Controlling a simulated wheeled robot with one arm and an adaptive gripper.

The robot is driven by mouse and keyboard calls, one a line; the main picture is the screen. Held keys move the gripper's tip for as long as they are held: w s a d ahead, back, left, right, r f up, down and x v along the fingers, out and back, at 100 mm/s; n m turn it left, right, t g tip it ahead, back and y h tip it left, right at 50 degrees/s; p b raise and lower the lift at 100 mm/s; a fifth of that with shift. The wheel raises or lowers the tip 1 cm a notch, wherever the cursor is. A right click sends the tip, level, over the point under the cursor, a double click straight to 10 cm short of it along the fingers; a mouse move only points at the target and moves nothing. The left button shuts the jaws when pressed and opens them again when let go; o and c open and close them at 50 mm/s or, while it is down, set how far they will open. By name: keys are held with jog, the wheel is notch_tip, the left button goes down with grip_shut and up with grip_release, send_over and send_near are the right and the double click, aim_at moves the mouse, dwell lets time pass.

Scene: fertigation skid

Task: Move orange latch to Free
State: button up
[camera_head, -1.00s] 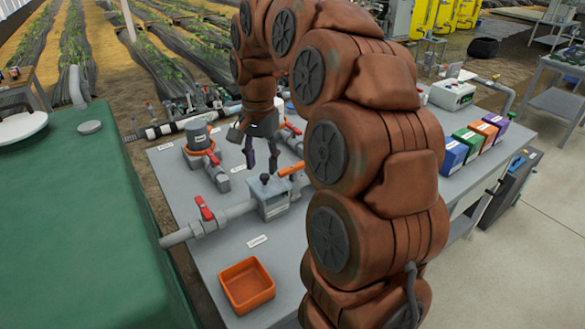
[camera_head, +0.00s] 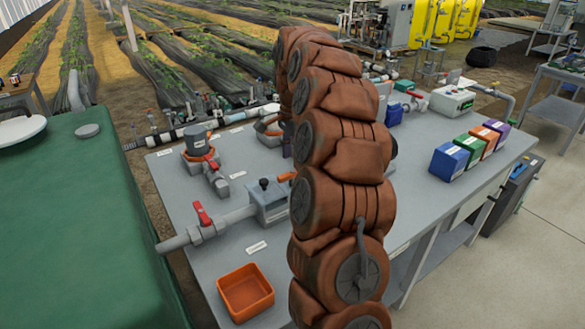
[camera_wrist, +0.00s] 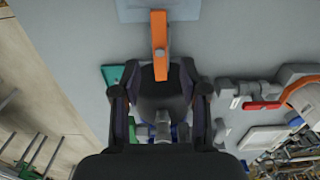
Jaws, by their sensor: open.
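The orange latch (camera_wrist: 160,45) is a straight bar at the top middle of the wrist view. It runs down from a grey-blue housing (camera_wrist: 182,10), and its near end lies between my fingertips in the picture. I cannot tell the height gap or any contact. In the head view, a short piece of the latch (camera_head: 286,177) shows beside the grey valve box (camera_head: 268,203), the rest hidden by my arm. My gripper (camera_wrist: 160,72) is open, its two dark fingers either side of the latch end. It is mostly hidden in the head view. No "Free" label is readable.
A grey pipe with a red-handled valve (camera_head: 203,214) runs left from the box. An orange bin (camera_head: 245,291) stands at the table's front. Blue, green, orange and purple boxes (camera_head: 468,147) stand right. The tabletop between my arm and these boxes is clear.

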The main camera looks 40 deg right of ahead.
aim_at(293, 172)
jog(key=shift+f, duration=2.4)
grip_shut()
